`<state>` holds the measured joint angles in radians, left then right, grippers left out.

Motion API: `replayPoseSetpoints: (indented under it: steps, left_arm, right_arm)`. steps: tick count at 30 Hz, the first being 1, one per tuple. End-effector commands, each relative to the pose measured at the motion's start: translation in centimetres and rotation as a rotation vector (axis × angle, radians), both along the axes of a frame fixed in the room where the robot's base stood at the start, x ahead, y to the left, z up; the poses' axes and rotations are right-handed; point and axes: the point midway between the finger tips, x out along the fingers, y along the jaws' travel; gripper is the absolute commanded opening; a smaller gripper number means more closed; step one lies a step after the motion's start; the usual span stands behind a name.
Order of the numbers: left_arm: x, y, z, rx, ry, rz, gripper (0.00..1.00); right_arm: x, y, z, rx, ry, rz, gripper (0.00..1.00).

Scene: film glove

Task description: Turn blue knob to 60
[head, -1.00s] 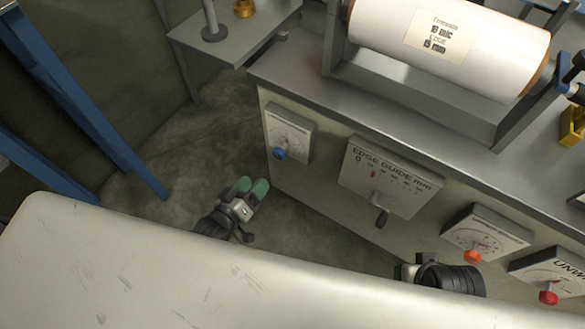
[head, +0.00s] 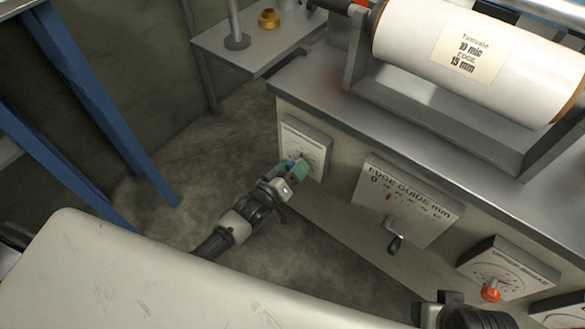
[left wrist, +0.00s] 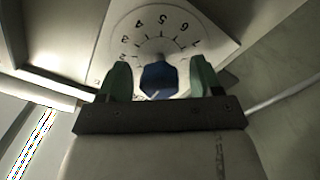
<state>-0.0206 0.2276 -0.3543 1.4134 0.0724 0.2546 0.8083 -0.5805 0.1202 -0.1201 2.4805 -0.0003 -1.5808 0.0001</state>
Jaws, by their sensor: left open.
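The blue knob (left wrist: 158,80) sits on a white numbered dial (left wrist: 150,25) at the left end of the machine front. In the left wrist view the knob lies between the two green fingers of my left gripper (left wrist: 160,82), with a gap on either side. In the head view the left gripper (head: 296,168) is at the dial panel (head: 305,145) and hides most of the knob (head: 290,163). The dial's numbers show, but I cannot tell the knob's exact setting. My right gripper (head: 430,314) is partly in view at the bottom right; its fingers do not show clearly.
Right of the dial are the edge guide panel (head: 408,200) with a crank (head: 393,238) and a panel with an orange knob (head: 490,293). A large film roll (head: 480,55) is above. A pale surface (head: 130,285) fills the lower left.

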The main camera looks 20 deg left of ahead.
Motion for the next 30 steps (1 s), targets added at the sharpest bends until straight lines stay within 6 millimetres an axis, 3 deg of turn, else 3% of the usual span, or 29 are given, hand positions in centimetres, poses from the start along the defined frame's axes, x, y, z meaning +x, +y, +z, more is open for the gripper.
replayPoseSetpoints:
  steps: [7, 17, 30]
  left_arm:
    - [0.07, -0.05, -0.01, 0.000, 0.001, -0.001, 0.65]
    - [0.04, -0.03, -0.02, -0.001, 0.000, 0.000, 0.16]
    - [0.04, 0.00, 0.08, 0.092, -0.033, 0.001, 0.16]
  right_arm:
    - [-0.01, 0.01, -0.01, 0.000, 0.000, 0.000, 0.55]
    - [0.00, 0.01, -0.02, 0.000, 0.000, 0.000, 0.55]
    - [0.00, 0.01, 0.57, 0.000, 0.000, 0.000, 0.55]
